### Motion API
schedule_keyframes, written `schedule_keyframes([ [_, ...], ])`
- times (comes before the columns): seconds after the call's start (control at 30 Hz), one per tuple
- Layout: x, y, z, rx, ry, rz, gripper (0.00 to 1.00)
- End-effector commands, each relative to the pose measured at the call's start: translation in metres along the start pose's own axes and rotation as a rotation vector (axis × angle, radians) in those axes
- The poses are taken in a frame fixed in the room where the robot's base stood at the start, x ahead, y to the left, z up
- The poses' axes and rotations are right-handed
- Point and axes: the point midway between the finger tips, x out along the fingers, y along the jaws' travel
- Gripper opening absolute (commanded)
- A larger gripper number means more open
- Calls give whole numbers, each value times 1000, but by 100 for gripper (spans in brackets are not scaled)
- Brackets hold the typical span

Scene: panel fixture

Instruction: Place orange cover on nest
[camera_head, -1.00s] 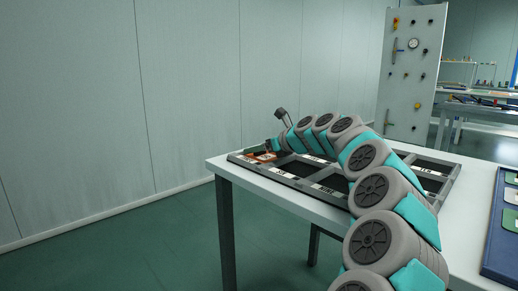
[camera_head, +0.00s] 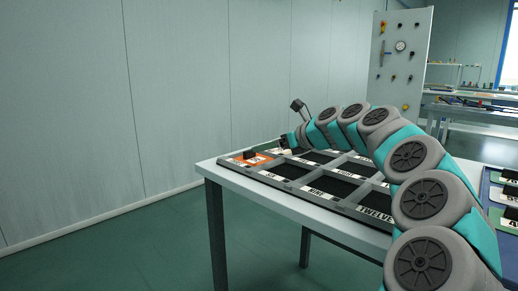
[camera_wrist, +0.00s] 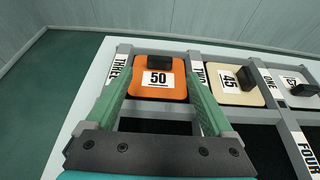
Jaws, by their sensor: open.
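The orange cover (camera_wrist: 160,82), with a black block handle and a white "50" label, lies flat in a compartment of the grey nest frame (camera_head: 330,199), between the labels THREE and TWO. The cover also shows at the frame's left corner in the head view (camera_head: 246,160). My gripper (camera_wrist: 157,56) is open and empty. In the wrist view its green fingers flank the cover's left and right sides, apparently clear of it. In the head view my gripper (camera_head: 285,141) is just right of the cover, its fingers hard to make out.
A cream cover (camera_wrist: 236,86) marked 45 and a pale cover (camera_wrist: 292,90) sit in neighbouring compartments. Other compartments, such as those by NINE and TWELVE, look black and bare. A blue tray (camera_head: 492,207) with more covers stands at right. A wall runs behind the table (camera_head: 211,171).

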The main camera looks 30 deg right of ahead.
Motion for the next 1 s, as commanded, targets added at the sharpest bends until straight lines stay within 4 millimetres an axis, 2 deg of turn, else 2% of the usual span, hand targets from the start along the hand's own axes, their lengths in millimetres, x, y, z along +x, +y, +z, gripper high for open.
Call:
schedule_keyframes([
  [0.1, -14, -1, 0, 0, -1, -3, 87],
  [0.2, -20, 0, 0, 0, -1, -2, 87],
  [0.47, -21, 0, 0, -2, -1, -1, 87],
  [0.57, -19, 12, 0, -45, 11, 16, 87],
  [0.67, -11, 50, -2, -184, 50, 73, 87],
  [0.77, -2, 116, -17, -433, 117, 182, 87],
  [0.8, 0, 148, -28, -555, 146, 241, 87],
  [0.87, -1, 191, -49, -751, 191, 330, 87],
  [0.9, -4, 219, -66, -880, 217, 394, 87],
  [0.97, -12, 257, -95, -1075, 254, 497, 87],
  [1.0, -19, 279, -117, -1205, 278, 569, 87],
])
